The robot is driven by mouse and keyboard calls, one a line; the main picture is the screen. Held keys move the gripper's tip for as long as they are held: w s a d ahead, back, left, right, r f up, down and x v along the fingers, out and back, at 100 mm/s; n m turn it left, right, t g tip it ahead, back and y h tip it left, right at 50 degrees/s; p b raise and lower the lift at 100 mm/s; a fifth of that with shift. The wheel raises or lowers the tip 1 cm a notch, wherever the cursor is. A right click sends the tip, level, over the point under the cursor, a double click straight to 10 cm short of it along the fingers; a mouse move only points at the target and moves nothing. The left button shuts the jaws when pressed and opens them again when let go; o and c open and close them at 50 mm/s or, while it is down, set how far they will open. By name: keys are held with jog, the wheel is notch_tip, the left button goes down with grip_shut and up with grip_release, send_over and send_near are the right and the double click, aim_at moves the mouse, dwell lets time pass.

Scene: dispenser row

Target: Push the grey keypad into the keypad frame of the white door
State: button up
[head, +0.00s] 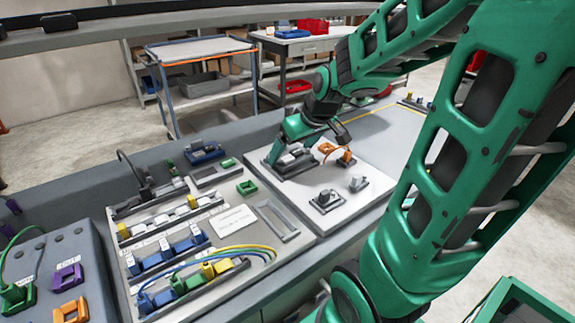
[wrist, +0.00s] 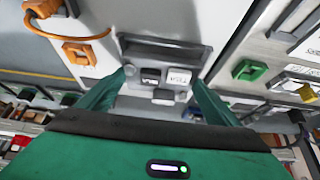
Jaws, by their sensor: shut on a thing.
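The grey keypad (wrist: 163,94), with dark and white keys, sits between the two green fingers of my gripper (wrist: 163,78) in the wrist view. My gripper is shut on it. In the head view my gripper (head: 292,143) is low over the far left part of the white door (head: 297,200), and the keypad (head: 291,156) shows just below it. The dark keypad frame (wrist: 165,47) lies just beyond the keypad in the wrist view. In the head view the frame (head: 298,170) is partly covered by the keypad. I cannot tell whether they touch.
An orange part with a cable (head: 345,158) stands right of the keypad on the door. Two grey fittings (head: 326,199) sit nearer the front. A panel with blue, yellow and green connectors (head: 170,255) lies to the left.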

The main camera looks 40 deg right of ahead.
jog(key=shift+f, duration=0.35)
jog(key=shift+s+f, duration=0.1)
jog(key=shift+f, duration=0.1)
